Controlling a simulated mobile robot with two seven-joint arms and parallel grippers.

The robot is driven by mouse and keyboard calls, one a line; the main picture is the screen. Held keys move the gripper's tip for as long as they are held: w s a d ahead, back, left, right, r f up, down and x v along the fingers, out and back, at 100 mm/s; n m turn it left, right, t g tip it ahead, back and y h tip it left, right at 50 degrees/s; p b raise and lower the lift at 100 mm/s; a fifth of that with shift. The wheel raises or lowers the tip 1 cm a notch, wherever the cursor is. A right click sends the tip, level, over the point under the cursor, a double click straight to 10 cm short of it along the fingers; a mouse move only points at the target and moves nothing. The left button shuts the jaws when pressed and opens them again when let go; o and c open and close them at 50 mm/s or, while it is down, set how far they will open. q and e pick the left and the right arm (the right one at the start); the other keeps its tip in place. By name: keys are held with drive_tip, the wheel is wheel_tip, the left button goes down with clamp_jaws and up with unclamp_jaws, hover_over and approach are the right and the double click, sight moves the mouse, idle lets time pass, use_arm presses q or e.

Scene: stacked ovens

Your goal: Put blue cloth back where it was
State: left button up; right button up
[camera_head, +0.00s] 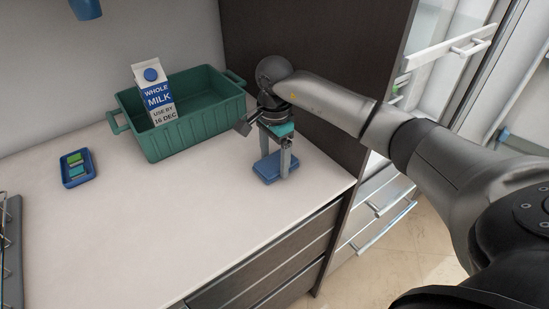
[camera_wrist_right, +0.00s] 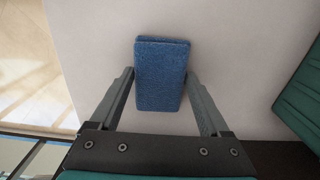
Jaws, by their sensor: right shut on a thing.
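The blue cloth (camera_head: 269,168) is a small folded pad at the right end of the white counter, close to the dark side panel. My right gripper (camera_head: 277,165) points down at it and is shut on it. In the right wrist view the cloth (camera_wrist_right: 161,75) sits between the two fingers (camera_wrist_right: 160,92), over the pale counter. The cloth is at or very near the counter surface; I cannot tell whether it touches. My left gripper is not in view.
A green crate (camera_head: 192,138) holding a milk carton (camera_head: 155,95) stands behind, left of the gripper. A small blue tray (camera_head: 77,181) with sponges lies at left. The counter (camera_head: 175,220) between them and its front edge is clear. A dark tall panel (camera_head: 330,45) rises at right.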

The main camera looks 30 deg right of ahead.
sight(274, 162)
drive_tip(key=shift+f, duration=0.2)
drive_tip(key=o, duration=1.2)
drive_tip(key=shift+c, duration=0.2)
drive_tip(key=shift+r, duration=0.2)
wheel_tip(274, 162, up, 12)
drive_tip(key=p, duration=0.1)
